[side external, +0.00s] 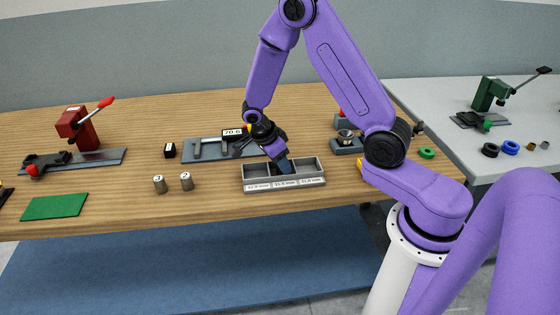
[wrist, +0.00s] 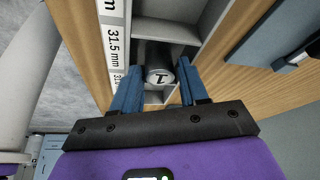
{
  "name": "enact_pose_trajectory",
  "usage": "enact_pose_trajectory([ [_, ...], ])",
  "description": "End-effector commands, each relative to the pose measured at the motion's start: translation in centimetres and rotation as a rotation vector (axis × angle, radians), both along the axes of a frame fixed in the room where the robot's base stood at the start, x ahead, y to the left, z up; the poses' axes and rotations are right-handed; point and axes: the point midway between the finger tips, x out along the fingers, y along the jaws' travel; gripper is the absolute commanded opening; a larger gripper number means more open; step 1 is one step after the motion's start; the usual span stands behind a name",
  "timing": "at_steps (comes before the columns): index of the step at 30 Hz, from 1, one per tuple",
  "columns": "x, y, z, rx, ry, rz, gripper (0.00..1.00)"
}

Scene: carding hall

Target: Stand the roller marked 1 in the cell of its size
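The roller marked 1 (wrist: 159,76) is a grey metal cylinder, its numbered end facing my wrist camera. It is at the grey three-cell tray (side external: 251,182), beside the 31.5 mm label (wrist: 114,48); whether it rests on the cell floor is unclear. My gripper (side external: 285,167) points down into the tray's middle. In the wrist view its blue fingers (wrist: 160,82) stand on either side of the roller with small gaps, so it looks open. The side view hides this roller. The tray's front carries three size labels.
Rollers marked 3 (side external: 159,185) and 2 (side external: 186,181) stand left of the tray. A gauge (side external: 208,149) with a 70.6 display lies behind it. A red press (side external: 78,128) and green mat (side external: 54,207) are at left. A metal cup on a block (side external: 346,141) stands right.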

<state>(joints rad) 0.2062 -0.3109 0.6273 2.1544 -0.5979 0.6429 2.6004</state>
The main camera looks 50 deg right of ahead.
Motion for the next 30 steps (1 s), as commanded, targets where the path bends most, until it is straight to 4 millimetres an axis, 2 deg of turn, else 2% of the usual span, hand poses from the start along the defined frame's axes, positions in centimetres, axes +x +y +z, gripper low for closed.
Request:
enact_pose_trajectory([
  [8, 0.1, 0.2, 0.7, 0.0, -0.004, -0.001, 0.44],
  [11, 0.4, 0.6, 1.9, -0.001, -0.007, 0.0, 0.44],
  [21, 1.4, 3.0, 8.1, 0.001, -0.007, 0.001, 0.44],
  [27, 1.7, 3.9, 10.5, 0.001, -0.003, -0.001, 0.44],
  [30, 1.7, 4.2, 11.1, 0.001, -0.001, -0.001, 0.44],
])
